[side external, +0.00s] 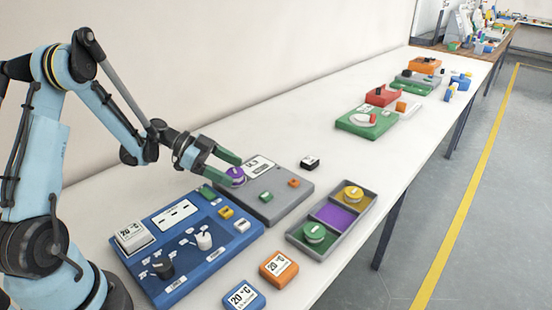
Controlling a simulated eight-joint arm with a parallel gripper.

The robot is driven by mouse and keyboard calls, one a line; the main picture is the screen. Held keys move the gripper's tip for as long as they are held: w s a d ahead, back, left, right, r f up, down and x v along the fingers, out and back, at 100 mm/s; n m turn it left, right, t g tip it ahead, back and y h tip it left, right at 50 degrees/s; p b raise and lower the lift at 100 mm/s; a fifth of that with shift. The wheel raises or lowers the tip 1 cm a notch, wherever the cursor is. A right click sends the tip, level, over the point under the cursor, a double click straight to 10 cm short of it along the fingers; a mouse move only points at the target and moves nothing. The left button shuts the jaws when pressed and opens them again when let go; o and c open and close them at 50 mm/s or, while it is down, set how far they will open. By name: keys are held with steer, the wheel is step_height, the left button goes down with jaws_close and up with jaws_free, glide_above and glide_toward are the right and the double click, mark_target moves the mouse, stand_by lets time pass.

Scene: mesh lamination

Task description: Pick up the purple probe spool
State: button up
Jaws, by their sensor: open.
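The purple probe spool (236,179) sits at the left part of a grey device (272,212) that has a white display panel. My gripper (230,167) is at the spool, with its green-tipped fingers spread on either side of it. The fingers hide part of the spool, and I cannot tell whether they touch it. A grey tray (300,240) at the right front has three compartments. A yellow spool (353,195) lies in its far one and a green spool (314,233) in its near one. The purple middle compartment (336,217) is empty.
A blue panel (213,258) with switches and a display stands in front of the grey device. Orange (278,268) and blue (243,298) label blocks lie near the table's front edge. Green and red devices stand farther back.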

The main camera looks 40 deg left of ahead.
steer(key=shift+w+d+f, duration=0.2)
steer(key=shift+d, duration=0.1)
steer(key=shift+c, duration=0.2)
steer(key=c, duration=1.2)
steer(key=shift+r, duration=0.2)
